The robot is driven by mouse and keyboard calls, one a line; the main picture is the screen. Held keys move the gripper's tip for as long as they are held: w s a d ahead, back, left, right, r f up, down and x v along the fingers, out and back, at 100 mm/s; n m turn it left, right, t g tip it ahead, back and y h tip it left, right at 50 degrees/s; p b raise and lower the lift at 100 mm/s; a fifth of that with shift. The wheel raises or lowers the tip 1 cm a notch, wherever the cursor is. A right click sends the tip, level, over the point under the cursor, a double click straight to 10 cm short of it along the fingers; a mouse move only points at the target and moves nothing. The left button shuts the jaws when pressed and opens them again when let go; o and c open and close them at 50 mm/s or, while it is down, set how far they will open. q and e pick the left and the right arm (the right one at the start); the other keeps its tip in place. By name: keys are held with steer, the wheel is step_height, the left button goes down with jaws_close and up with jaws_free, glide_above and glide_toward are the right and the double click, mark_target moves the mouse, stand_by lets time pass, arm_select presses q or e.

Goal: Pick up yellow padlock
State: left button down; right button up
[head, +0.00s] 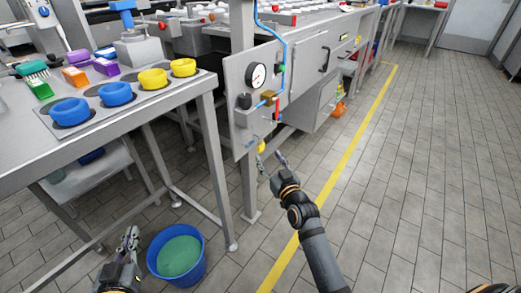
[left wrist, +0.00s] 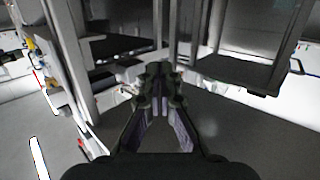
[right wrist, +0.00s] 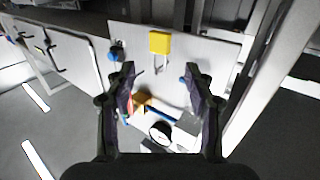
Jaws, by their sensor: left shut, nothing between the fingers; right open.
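The yellow padlock (head: 261,146) hangs at the lower part of the grey machine panel (head: 238,88) in the head view. In the right wrist view the padlock (right wrist: 160,42) shows its yellow body and metal shackle, beyond the fingertips and between them in the picture. My right gripper (head: 271,163) is open and empty, close to the padlock and apart from it; its spread fingers also show in the right wrist view (right wrist: 160,78). My left gripper (head: 130,238) is shut and empty, low beside the blue bucket; its closed fingers show in the left wrist view (left wrist: 158,72).
The panel carries a gauge (head: 256,76), blue tubing and a red-handled valve (head: 277,109). A table (head: 150,112) with blue and yellow rings stands left. A blue bucket (head: 160,272) with green contents stands on the floor. Tiled floor at right is open.

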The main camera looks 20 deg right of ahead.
mark_target(263, 145)
steer(key=w, duration=0.2)
steer(key=w+b, duration=0.1)
steer(key=w, duration=0.1)
steer(key=w+r+b, duration=0.1)
steer(key=w, duration=0.1)
steer(key=shift+w+a+r, duration=0.1)
steer(key=shift+w+a, duration=0.1)
steer(key=shift+w, duration=0.15)
jaws_close()
arm_select(q)
step_height(263, 145, up, 19)
steer(key=s+m+t+h, duration=0.1)
steer(key=s+t, duration=0.1)
steer(key=t, duration=0.7)
steer(key=shift+s+f, duration=0.1)
